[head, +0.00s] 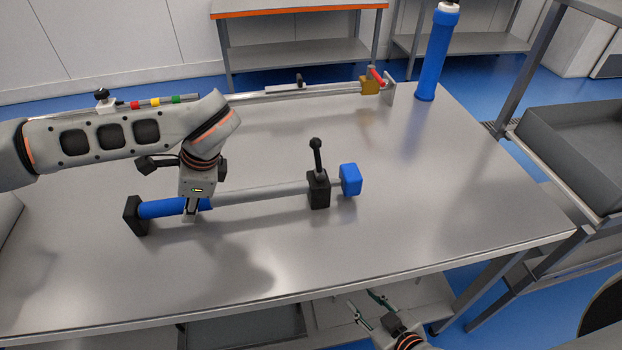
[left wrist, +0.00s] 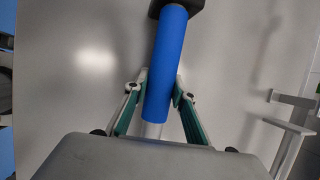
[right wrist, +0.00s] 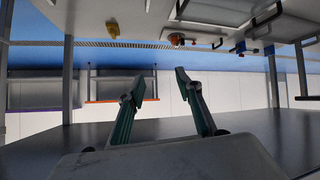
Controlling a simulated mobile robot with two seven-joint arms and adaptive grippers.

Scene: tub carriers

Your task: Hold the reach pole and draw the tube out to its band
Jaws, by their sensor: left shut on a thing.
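The reach pole lies across the table, with a blue grip (head: 160,209), a grey tube (head: 260,192), a black lever clamp (head: 318,190) and a blue end piece (head: 350,180). Its lever stands upright. A short length of tube shows between clamp and end piece; I see no band there. My left gripper (head: 191,210) is shut on the blue grip, near the grey tube. The left wrist view shows the fingers (left wrist: 162,82) on both sides of the blue grip (left wrist: 170,55). My right gripper (head: 368,304) is open and empty, beyond the table's front edge.
A black block (head: 136,214) is at the pole's left end. Behind lies a metal rail (head: 300,92) with a brass block (head: 370,85) and red lever. A blue cylinder (head: 435,60) stands at the back right corner. The table's right front is clear.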

